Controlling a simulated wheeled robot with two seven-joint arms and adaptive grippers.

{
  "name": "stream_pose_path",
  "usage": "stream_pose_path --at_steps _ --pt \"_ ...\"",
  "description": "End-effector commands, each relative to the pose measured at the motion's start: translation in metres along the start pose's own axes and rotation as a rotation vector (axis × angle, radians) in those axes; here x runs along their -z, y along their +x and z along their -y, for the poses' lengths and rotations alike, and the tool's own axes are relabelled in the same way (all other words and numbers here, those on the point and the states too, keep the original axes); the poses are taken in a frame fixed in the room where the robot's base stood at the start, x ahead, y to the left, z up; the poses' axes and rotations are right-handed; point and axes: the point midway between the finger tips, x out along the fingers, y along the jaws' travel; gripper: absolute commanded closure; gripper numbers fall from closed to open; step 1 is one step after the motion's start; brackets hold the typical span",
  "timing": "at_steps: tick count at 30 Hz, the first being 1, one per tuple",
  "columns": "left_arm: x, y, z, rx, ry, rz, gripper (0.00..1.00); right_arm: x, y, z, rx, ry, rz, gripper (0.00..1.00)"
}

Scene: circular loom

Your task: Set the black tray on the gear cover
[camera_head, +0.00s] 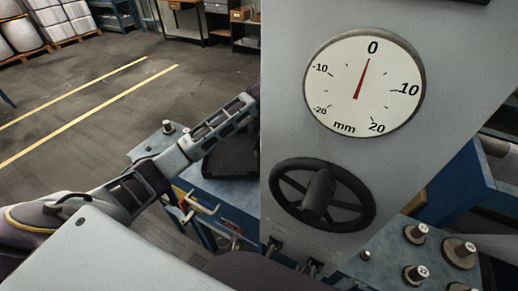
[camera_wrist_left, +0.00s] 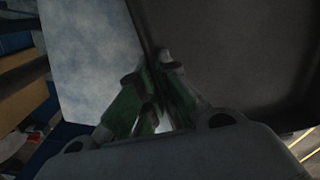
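The black tray (camera_head: 236,158) shows in part in the head view, dark, below my left forearm and cut off by the grey dial panel. In the left wrist view the tray (camera_wrist_left: 235,50) fills the upper right, its edge running down to my fingertips. My left gripper (camera_wrist_left: 157,58) has its green-sided fingers drawn together at that edge and appears shut on it. In the head view the panel hides the left fingertips. I cannot make out the gear cover for certain. My right gripper is not in view.
A grey panel with a round mm dial (camera_head: 364,84) and a black handwheel (camera_head: 318,193) stands close on the right. A blue workbench (camera_head: 226,194) lies below the tray. Metal pegs (camera_head: 417,234) stand on a blue surface at lower right. Open floor lies at left.

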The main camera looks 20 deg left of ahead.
Motion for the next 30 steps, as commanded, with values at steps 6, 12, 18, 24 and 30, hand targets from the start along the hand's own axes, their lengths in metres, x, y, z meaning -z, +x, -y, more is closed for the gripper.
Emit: stream_pose_path --at_steps 6,12,18,24,30 --pt "0.0002 -0.0012 0.0000 0.000 0.000 -0.001 1.00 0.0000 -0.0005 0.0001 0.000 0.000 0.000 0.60" --pt "0.0002 -0.0007 0.0000 0.000 0.000 -0.001 1.00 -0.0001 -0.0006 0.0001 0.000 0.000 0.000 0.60" --pt "0.0002 0.0018 -0.0001 0.000 0.000 0.000 1.00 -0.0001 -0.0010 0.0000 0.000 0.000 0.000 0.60" --pt "0.0002 0.0049 -0.0002 0.000 -0.001 0.000 1.00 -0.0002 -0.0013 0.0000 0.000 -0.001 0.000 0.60" --pt "0.0002 0.0079 -0.0003 0.000 -0.001 0.000 1.00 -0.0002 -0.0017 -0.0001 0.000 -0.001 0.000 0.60"
